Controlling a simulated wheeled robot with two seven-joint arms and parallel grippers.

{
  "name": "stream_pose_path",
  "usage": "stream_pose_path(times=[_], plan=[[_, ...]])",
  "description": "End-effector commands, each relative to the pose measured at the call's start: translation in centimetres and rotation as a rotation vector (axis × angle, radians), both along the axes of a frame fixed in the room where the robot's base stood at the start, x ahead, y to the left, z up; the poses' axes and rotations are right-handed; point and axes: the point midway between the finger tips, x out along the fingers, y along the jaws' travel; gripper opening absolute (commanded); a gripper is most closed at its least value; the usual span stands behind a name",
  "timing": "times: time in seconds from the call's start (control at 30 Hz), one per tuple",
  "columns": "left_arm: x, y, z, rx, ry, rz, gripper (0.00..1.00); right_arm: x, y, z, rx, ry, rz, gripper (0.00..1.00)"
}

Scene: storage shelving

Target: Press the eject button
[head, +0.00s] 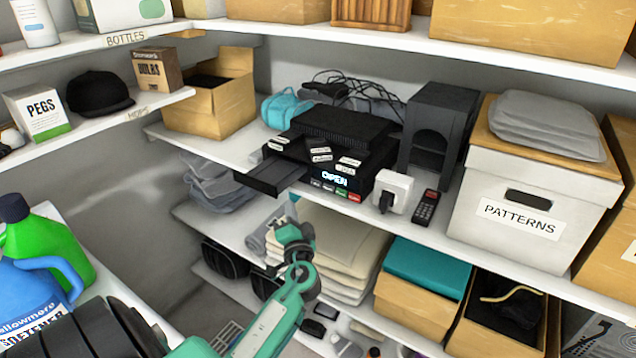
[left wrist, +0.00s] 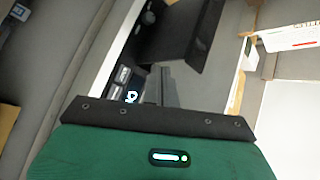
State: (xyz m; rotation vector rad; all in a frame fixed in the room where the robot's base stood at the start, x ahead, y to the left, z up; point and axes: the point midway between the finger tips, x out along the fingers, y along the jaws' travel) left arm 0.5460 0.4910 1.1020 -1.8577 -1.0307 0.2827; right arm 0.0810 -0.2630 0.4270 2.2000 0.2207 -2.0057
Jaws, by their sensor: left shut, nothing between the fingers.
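A black disc player (head: 340,150) sits on the middle shelf in the head view, its tray (head: 270,177) slid out to the left. Its lit display (head: 334,179) reads "OPEN". A row of small buttons (head: 335,190), including a green and a red one, lies below the display; which one is eject is too small to tell. The player's front with lit marks (left wrist: 131,96) also shows in the left wrist view. My left gripper (head: 290,212) is shut and empty, below and in front of the tray, apart from the buttons. My right gripper is not in view.
A white plug adapter (head: 390,190) and a black remote (head: 426,207) lie right of the player. A dark speaker-like box (head: 437,125) and a PATTERNS box (head: 530,205) stand further right. A teal bag (head: 286,108) and cables are behind.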

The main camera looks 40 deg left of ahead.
Motion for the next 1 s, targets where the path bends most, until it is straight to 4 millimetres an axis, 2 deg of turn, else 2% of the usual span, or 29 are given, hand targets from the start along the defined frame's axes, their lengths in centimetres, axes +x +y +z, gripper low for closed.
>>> stream_pose_path(times=[0.13,0.27,0.57,0.7,1.0], plan=[[0.5,0.0,0.0,-0.001,0.001,-0.001,0.0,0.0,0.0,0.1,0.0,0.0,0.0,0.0],[1.7,0.2,0.1,0.001,0.0,-0.001,0.0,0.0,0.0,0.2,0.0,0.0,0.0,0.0],[5.9,0.7,0.1,-0.001,-0.001,0.0,0.0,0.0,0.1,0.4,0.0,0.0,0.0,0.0],[7.5,0.8,-0.3,-0.001,-0.002,0.0,0.0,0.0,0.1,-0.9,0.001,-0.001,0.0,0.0],[8.7,1.0,-0.1,-0.002,0.0,0.0,0.0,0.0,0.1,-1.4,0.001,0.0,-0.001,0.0]])
